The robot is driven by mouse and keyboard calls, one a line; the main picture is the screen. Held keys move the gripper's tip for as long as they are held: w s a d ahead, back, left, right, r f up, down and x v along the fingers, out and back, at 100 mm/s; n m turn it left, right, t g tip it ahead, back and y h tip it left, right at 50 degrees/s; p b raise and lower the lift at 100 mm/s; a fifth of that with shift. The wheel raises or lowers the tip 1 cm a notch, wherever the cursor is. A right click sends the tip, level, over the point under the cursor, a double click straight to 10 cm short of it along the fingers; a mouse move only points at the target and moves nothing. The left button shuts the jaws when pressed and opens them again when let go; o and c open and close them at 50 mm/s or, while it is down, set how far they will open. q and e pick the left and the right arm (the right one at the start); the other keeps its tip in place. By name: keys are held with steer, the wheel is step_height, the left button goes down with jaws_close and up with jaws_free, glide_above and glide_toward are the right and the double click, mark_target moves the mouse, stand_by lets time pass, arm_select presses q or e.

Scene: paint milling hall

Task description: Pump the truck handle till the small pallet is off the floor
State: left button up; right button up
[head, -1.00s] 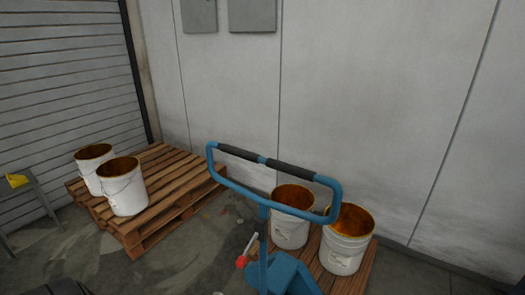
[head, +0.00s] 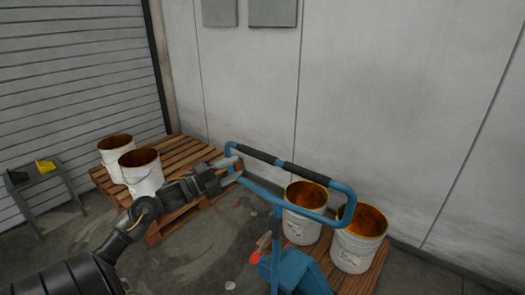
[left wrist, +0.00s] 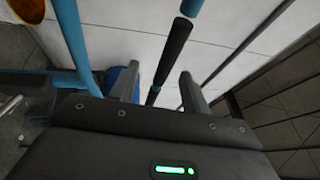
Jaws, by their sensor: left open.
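The blue truck handle (head: 287,167), a loop with black grips on its top bar, stands upright in the head view. Its blue truck body (head: 295,272) is below, beside the small pallet (head: 372,280), which carries two white buckets; its underside is hidden. My left gripper (head: 231,165) is open at the handle's left upper corner. In the left wrist view, a black grip of the handle (left wrist: 175,50) runs between the open fingers of the left gripper (left wrist: 158,80); contact cannot be told. My right gripper is not in view.
A larger wooden pallet (head: 190,152) with two white buckets (head: 143,178) stands at the left, behind my left arm. A grey stand with a yellow item (head: 45,167) is far left. A small lever with a red knob (head: 255,257) is on the truck. A wall (head: 370,110) rises behind.

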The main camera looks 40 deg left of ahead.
mark_target(253, 156)
arm_select(q)
steer(key=shift+m+h, duration=0.3)
steer(key=shift+m, duration=0.1)
steer(key=p+x, duration=0.1)
steer(key=x, duration=0.2)
steer(key=r+p+x, duration=0.1)
steer(key=p+x, duration=0.1)
steer(key=x, duration=0.1)
steer(key=p+x, duration=0.1)
steer(key=x, duration=0.2)
steer(key=shift+w+d+r, duration=0.1)
steer(key=shift+d+r, duration=0.25)
steer(key=shift+r, duration=0.05)
steer(key=shift+w+d+p, duration=0.3)
steer(key=shift+w, duration=0.35)
jaws_close()
